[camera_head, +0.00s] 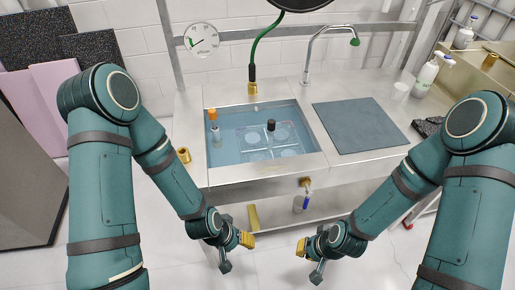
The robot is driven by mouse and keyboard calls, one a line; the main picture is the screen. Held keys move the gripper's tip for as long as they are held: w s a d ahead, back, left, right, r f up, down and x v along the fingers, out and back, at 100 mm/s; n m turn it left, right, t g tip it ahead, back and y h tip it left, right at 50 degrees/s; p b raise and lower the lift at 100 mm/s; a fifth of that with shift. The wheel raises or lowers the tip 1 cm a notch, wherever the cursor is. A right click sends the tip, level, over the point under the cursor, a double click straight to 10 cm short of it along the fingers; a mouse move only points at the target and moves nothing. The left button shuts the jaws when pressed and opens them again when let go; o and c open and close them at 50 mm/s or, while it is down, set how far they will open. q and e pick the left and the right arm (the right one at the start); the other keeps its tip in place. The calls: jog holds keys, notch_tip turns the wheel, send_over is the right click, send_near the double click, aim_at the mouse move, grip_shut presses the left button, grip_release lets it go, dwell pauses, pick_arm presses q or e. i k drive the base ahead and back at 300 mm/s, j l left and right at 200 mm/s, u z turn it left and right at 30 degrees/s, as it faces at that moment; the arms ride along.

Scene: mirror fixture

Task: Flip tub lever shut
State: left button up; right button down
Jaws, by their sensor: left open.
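The tub (262,173) is a steel sink set in a bench, holding bluish water with a clear rack-like item in it. Under its front edge is a brass valve (306,182) with a small blue lever (306,201) that seems to hang downward. My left gripper (236,243) is open and empty, low in front of the bench and left of the valve. My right gripper (311,250) is below and in front of the valve, apart from the lever. It seems empty, but its finger spacing is unclear.
A grey mat (359,125) lies on the bench right of the tub. A tap (330,48) and a green hose (262,50) stand behind it. White bottles (426,76) are at the right. A lower shelf (280,213) runs under the tub. The floor in front is clear.

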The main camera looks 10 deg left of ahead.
aim_at(307, 201)
jog(key=i+l+u, duration=0.2)
jog(key=l, duration=0.2)
jog(key=l+u, duration=0.2)
jog(key=l, duration=0.2)
jog(key=i+l+u, duration=0.2)
jog(key=l, duration=0.25)
jog(key=k+l, duration=0.15)
jog(key=k, duration=0.35)
